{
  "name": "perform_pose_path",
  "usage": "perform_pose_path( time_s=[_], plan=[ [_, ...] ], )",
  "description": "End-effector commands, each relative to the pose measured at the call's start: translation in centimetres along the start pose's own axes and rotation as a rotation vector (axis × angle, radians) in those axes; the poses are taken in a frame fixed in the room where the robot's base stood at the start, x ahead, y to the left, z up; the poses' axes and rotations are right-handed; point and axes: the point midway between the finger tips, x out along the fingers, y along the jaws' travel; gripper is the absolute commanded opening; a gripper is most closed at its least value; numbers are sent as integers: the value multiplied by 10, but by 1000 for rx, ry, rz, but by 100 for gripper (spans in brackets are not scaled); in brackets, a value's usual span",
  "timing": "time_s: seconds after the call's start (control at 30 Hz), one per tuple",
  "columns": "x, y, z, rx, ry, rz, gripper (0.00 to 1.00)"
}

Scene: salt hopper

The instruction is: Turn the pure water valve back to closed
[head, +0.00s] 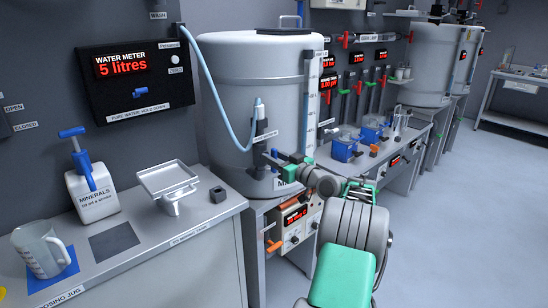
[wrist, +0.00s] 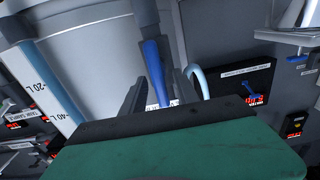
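A blue lever (wrist: 155,70) shows in the wrist view in front of the large grey tank (wrist: 90,55). It lies between the two dark fingers of my gripper (wrist: 160,82), which are apart, with a gap visible beside it. In the head view my gripper (head: 279,163) is at the lower front of the tank (head: 245,85), beside a small blue handle (head: 271,158). Contact cannot be made out. A panel labelled pure water (head: 135,85) hangs on the wall, with a small blue lever (head: 139,92) and a display reading 5 litres.
A light-blue hose (head: 215,95) runs down the tank front. A box with a red display (head: 295,222) sits below my gripper. The floor at right is clear.

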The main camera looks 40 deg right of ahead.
Motion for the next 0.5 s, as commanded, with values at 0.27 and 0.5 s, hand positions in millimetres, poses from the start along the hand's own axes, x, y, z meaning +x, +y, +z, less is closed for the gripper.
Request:
perform_pose_path(
  time_s=[0.27, 0.5],
  plan=[
    [0, 0, 0, 0, -1, 0, 23],
    [0, 0, 0, 0, -1, 0, 4]
  ],
)
